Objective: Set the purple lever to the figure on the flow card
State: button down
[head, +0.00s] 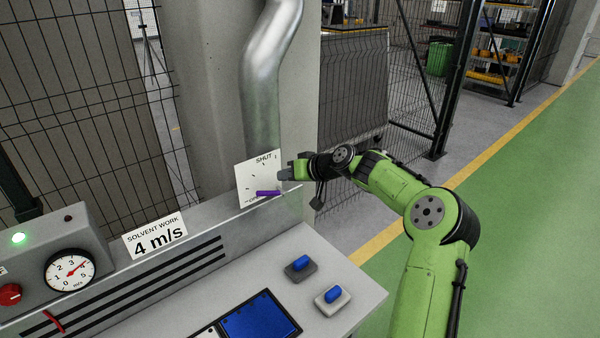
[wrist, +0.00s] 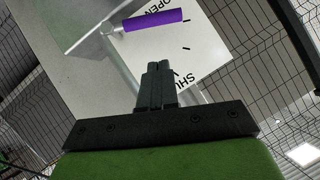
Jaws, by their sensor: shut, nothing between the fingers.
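The purple lever (head: 268,193) sits in front of a white plate (head: 256,172) marked SHUT at the top and OPEN at the bottom. It lies nearly level, near the OPEN end. In the wrist view the lever (wrist: 153,20) shows beside the word OPEN, beyond the fingertips. My gripper (head: 287,173) is at the plate's right edge, above and right of the lever. In the wrist view its fingers (wrist: 157,68) are shut and empty, apart from the lever.
A round m/s gauge (head: 70,271) has a red needle pointing to the upper right; its exact reading is unclear. A red knob (head: 9,294) and lit green lamp (head: 18,238) are beside it. Two blue switches (head: 301,263) and a blue screen (head: 260,316) are on the console.

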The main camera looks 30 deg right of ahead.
aim_at(269, 192)
jog(key=f, duration=0.1)
jog(key=w+a+f, duration=0.1)
jog(key=f, duration=0.1)
jog(key=a+f, duration=0.1)
jog(key=shift+w+a+f, duration=0.25)
jog(key=shift+w, duration=0.15)
jog(key=f+b, duration=0.1)
jog(key=b, duration=0.1)
jog(key=shift+a+f+h+b, duration=0.15)
jog(key=shift+a+h+b, duration=0.15)
jog(key=shift+a+b, duration=0.1)
